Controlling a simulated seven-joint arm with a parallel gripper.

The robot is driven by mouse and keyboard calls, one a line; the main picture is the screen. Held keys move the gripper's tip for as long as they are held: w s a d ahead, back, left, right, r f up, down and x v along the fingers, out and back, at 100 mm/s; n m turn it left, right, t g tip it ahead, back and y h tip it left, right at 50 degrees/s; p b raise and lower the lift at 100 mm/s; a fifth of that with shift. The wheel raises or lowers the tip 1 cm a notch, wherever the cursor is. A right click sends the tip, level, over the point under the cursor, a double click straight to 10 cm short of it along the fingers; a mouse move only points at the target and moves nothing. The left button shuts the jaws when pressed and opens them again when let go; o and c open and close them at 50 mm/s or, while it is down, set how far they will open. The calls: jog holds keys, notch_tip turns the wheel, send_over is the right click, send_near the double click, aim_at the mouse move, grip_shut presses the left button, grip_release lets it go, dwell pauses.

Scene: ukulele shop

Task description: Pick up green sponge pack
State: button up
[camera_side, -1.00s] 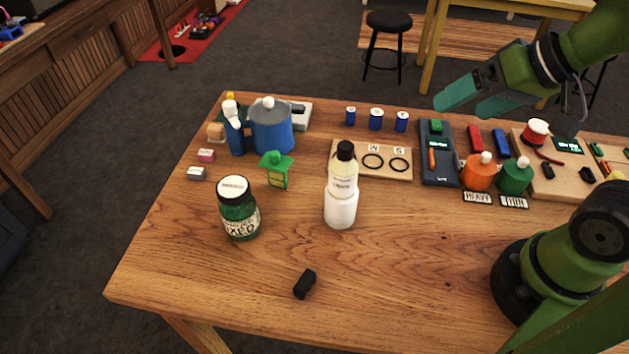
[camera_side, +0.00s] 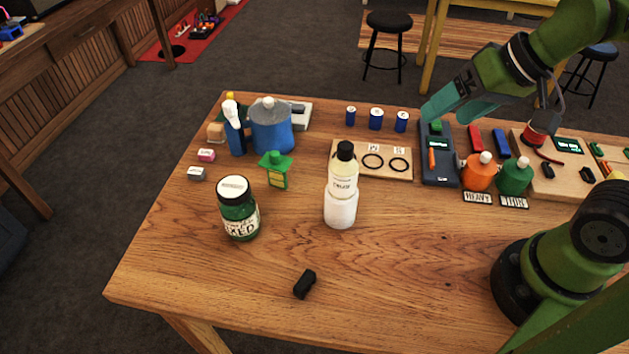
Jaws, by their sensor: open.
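The green sponge pack (camera_side: 276,171) stands on the wooden table, left of centre. It has a green peaked top and a yellow front panel. My gripper (camera_side: 446,117) has teal fingers, open and empty. It hangs over the back right part of the table, above the dark flat device, well to the right of the pack and apart from it.
A white-lidded green jar (camera_side: 238,208) and a tall pale bottle (camera_side: 341,187) stand in front of the pack. A blue canister (camera_side: 272,128) is behind it. A wooden board with black rings (camera_side: 396,176) lies to its right. A small black block (camera_side: 304,284) lies in front; the front table is mostly clear.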

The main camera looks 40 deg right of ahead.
jog(key=w+a+n+g, duration=0.4)
jog(key=w+a, duration=0.5)
jog(key=w, duration=0.4)
jog(key=n+g+h, duration=0.2)
jog(key=n, duration=0.3)
send_over(275, 161)
notch_tip(275, 161, down, 6)
notch_tip(275, 161, up, 2)
jog(key=n, duration=0.1)
jog(key=f, duration=1.1)
jog(key=w+f, duration=0.1)
jog(key=f, duration=0.4)
jog(key=shift+d+f, duration=0.25)
jog(key=shift+d, duration=0.05)
jog(key=shift+c, duration=0.2)
jog(key=c, duration=1)
jog(key=shift+r, duration=0.1)
